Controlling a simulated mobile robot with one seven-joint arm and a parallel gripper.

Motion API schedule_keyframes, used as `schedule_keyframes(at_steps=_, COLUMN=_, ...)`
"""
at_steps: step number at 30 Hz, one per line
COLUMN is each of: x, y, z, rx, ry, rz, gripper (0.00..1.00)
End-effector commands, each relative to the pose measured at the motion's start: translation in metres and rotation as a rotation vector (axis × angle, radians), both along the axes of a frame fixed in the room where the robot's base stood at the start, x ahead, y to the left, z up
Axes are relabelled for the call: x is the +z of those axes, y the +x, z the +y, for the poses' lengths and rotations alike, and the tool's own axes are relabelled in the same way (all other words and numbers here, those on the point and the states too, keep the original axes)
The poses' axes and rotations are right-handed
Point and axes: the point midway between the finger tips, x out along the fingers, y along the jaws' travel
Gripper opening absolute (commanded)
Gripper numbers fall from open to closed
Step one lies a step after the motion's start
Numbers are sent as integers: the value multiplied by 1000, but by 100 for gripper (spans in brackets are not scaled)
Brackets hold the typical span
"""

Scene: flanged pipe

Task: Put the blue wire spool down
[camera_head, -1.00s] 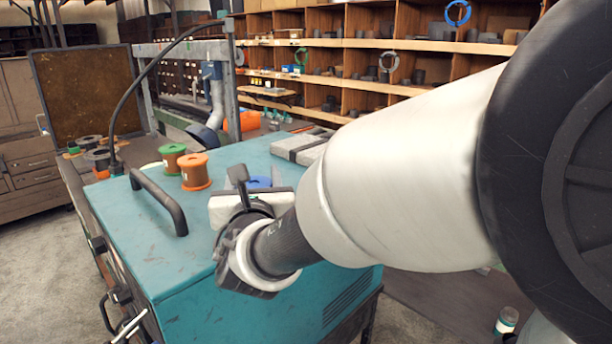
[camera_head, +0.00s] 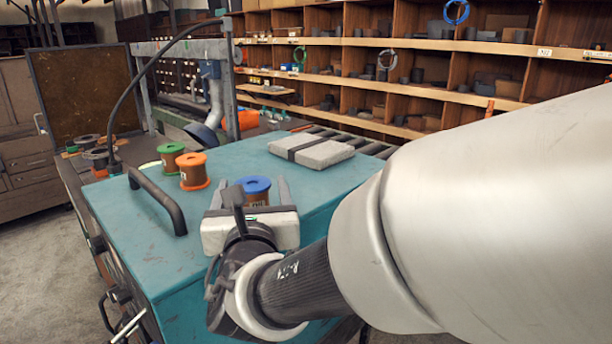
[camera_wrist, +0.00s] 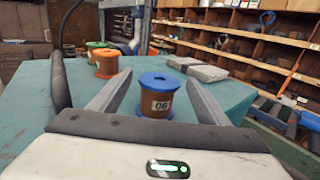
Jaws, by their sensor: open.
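The blue wire spool (camera_head: 256,190), with a blue top flange and copper-brown winding, stands upright on the teal cabinet top (camera_head: 240,160). In the wrist view the blue spool (camera_wrist: 158,97) shows a white label reading 06 and sits between and beyond the two fingers. My gripper (camera_head: 258,190) is open, with its fingers spread on either side of the spool; in the wrist view my gripper (camera_wrist: 155,92) shows a gap between each finger and the spool. The spool's lower part is hidden by my gripper in the head view.
An orange spool (camera_head: 194,171) and a green spool (camera_head: 171,156) stand to the left on the cabinet. A black handle (camera_head: 160,200) rises near the left edge. A grey strapped slab (camera_head: 312,150) lies at the back right. The cabinet top right of the spool is clear.

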Motion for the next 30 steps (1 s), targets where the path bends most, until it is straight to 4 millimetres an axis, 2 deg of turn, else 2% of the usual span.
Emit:
schedule_keyframes(at_steps=3, x=1, y=-26, z=-4, rx=4, ry=0, rz=-1, gripper=70)
schedule_keyframes(at_steps=6, x=1, y=-41, z=-8, rx=2, ry=0, rz=-2, gripper=70)
schedule_keyframes(at_steps=11, x=1, y=-55, z=-13, rx=-2, ry=2, rz=0, gripper=70)
schedule_keyframes(at_steps=14, x=1, y=-52, z=-32, rx=-61, ry=46, rz=21, gripper=70)
schedule_keyframes(at_steps=17, x=1, y=-41, z=-81, rx=-213, ry=166, rz=72, gripper=70)
schedule_keyframes(at_steps=20, x=-7, y=-38, z=-158, rx=-458, ry=386, rz=145, gripper=70)
schedule_keyframes(at_steps=21, x=-14, y=-43, z=-194, rx=-581, ry=511, rz=176, gripper=70)
schedule_keyframes(at_steps=23, x=-27, y=-58, z=-242, rx=-762, ry=714, rz=218, gripper=70)
schedule_keyframes(at_steps=24, x=-37, y=-72, z=-268, rx=-878, ry=856, rz=239, gripper=70)
schedule_keyframes(at_steps=27, x=-65, y=-111, z=-311, rx=-1141, ry=1234, rz=275, gripper=70)
schedule_keyframes(at_steps=30, x=-88, y=-149, z=-324, rx=-1363, ry=1637, rz=286, gripper=70)
